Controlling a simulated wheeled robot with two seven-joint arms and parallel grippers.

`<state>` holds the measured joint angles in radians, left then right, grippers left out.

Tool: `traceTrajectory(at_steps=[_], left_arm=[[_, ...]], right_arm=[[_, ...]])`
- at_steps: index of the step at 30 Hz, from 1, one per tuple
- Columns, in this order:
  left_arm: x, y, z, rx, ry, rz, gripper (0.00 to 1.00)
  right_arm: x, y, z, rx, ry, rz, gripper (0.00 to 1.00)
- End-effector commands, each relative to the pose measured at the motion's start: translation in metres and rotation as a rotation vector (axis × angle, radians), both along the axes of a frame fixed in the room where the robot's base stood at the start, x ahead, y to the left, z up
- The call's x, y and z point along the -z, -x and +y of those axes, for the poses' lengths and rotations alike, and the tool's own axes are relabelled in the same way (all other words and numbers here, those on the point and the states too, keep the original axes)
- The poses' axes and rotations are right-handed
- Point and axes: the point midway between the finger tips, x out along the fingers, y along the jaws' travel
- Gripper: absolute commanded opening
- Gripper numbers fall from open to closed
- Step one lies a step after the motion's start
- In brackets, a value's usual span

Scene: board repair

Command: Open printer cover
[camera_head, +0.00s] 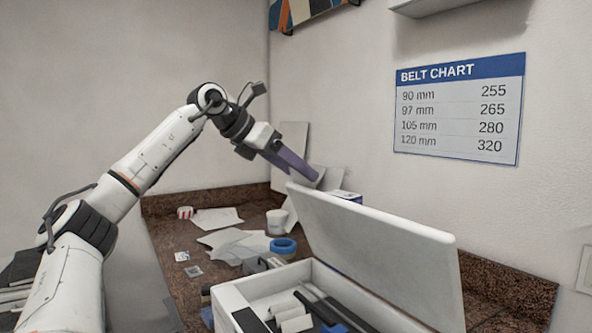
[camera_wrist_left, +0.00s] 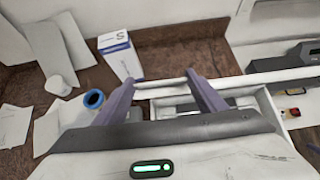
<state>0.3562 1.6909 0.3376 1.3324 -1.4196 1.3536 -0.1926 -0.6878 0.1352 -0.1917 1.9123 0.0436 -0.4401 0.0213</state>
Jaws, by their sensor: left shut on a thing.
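The printer (camera_head: 232,303) is a white box on the counter at the lower middle of the head view, with dark and white parts inside. Its white printer cover (camera_head: 385,250) is raised and tilted up along the right side. My left gripper (camera_head: 312,176) is at the cover's upper far corner, its purple fingers shut on the cover's edge. In the left wrist view the fingers (camera_wrist_left: 161,80) stand apart with a white strip of the cover between them. Their exact contact is partly hidden. My right gripper is not in view.
Papers (camera_head: 235,243), a blue tape roll (camera_head: 283,246), a white cup (camera_head: 277,221) and a small striped cup (camera_head: 185,212) lie on the brown counter (camera_head: 172,245). A white-blue box (camera_wrist_left: 121,55) stands near the fingers. The wall with the belt chart (camera_head: 459,108) is behind the cover.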

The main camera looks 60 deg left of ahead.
Motion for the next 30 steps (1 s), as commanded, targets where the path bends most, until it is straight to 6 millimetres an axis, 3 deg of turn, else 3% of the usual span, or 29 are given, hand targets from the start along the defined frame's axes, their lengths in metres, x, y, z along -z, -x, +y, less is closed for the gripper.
traceTrajectory(at_steps=[2,3,6,17,25,30], left_arm=[[-0.007,0.000,0.001,-0.005,-0.004,-0.019,0.24],[-0.007,0.000,0.001,-0.005,-0.004,-0.019,0.70],[-0.006,0.000,0.001,-0.004,-0.003,-0.016,0.84],[-0.005,0.004,0.001,-0.003,-0.003,-0.009,0.84],[-0.032,0.042,0.001,-0.005,-0.004,-0.013,0.84],[-0.052,0.067,0.000,-0.005,-0.003,-0.012,0.84]], right_arm=[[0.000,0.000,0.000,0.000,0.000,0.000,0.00],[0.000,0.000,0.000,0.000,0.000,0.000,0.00],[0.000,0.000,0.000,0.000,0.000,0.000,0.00],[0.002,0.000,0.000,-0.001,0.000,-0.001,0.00],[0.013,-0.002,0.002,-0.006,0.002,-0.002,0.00],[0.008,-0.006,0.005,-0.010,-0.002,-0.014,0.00]])
